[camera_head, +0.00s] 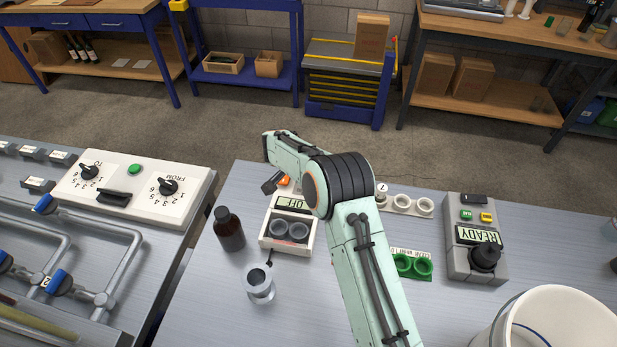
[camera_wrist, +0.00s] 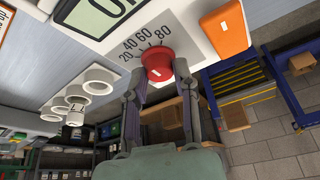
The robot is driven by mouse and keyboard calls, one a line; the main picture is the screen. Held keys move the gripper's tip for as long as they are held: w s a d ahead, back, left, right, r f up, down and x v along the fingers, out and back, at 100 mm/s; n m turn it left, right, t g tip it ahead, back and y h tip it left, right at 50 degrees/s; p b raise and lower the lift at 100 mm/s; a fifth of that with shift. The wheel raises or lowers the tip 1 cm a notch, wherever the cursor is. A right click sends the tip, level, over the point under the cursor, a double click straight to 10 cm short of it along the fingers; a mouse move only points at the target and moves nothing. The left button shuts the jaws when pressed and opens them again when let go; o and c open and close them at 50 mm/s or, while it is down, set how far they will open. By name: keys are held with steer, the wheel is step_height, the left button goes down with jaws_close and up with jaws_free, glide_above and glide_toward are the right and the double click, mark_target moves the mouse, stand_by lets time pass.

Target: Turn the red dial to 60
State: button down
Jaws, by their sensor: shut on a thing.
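The red dial (camera_wrist: 157,62) shows in the wrist view on the white face of a device, beside a scale printed 20, 40, 60 and 80. A small pale mark shows on the dial, but I cannot tell which number it points to. My gripper (camera_wrist: 160,70) is shut on the dial, with one finger at each side. In the head view the device (camera_head: 265,240) has a display (camera_head: 290,204) reading OFF and two grey cups in its front. The dial is hidden there behind my arm.
An orange switch (camera_wrist: 224,32) sits close beside the dial. A brown bottle (camera_head: 229,230) and a metal cup (camera_head: 259,284) stand near the device. A green holder (camera_head: 412,265) and a grey unit reading READY (camera_head: 477,265) stand to the right, with a white bucket (camera_head: 555,322) in front.

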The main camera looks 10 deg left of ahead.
steer(key=shift+a+f+m+g+h, duration=0.1)
steer(key=shift+m+g+h, duration=0.25)
steer(key=shift+m, duration=1.25)
steer(key=c, duration=0.8)
jaws_free()
steer(key=shift+c, duration=0.2)
steer(key=v, duration=1.2)
steer(key=shift+a, duration=0.1)
